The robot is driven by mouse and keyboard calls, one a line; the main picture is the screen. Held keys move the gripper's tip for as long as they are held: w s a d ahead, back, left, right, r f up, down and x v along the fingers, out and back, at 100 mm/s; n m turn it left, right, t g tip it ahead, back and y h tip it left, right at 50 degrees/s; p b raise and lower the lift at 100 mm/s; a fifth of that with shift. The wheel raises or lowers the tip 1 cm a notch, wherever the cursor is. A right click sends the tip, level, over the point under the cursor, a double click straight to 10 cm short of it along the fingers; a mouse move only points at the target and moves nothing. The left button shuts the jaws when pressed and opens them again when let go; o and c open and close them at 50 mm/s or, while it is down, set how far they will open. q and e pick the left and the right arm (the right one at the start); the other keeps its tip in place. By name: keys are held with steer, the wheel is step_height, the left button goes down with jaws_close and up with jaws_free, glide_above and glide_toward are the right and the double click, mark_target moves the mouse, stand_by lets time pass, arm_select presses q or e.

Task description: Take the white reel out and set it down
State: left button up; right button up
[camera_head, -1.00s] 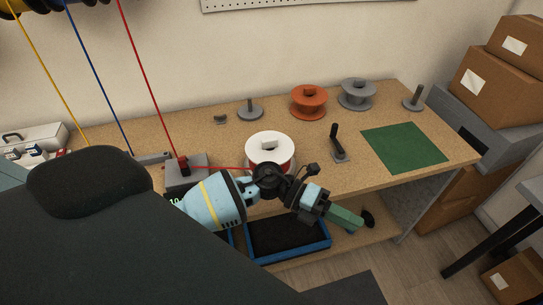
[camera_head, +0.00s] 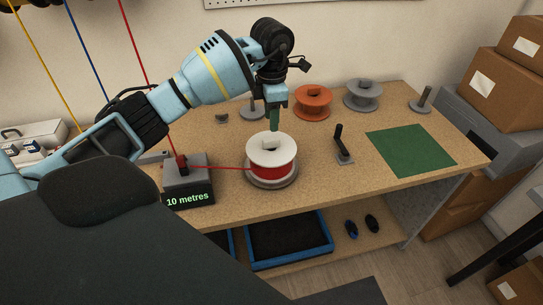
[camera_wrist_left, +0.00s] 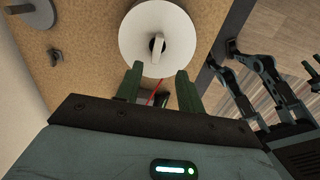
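The white reel (camera_head: 270,152), wound with red wire, sits upright on a round grey base (camera_head: 272,180) on the workbench. A red wire runs from it to the grey meter box (camera_head: 188,177), which reads "10 metres". My left gripper (camera_head: 273,130) points down just above and behind the reel's top. In the left wrist view the white reel (camera_wrist_left: 142,38) lies beyond the open, empty fingers (camera_wrist_left: 158,70), with its raised hub between and ahead of them. Contact cannot be told.
An orange reel (camera_head: 312,103) and a grey reel (camera_head: 362,95) stand at the back. A black crank handle (camera_head: 342,147) stands right of the white reel. The green mat (camera_head: 411,151) is bare. A grey spindle (camera_head: 421,101) is empty. Blue trays (camera_head: 290,262) lie below.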

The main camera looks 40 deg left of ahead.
mark_target(271, 139)
arm_select(q)
steer(key=shift+w+a+f, duration=0.1)
steer(key=shift+f, duration=1.85)
steer(key=shift+w+a+f, duration=0.1)
steer(key=shift+f, duration=1.85)
steer(key=shift+c, duration=0.5)
jaws_close()
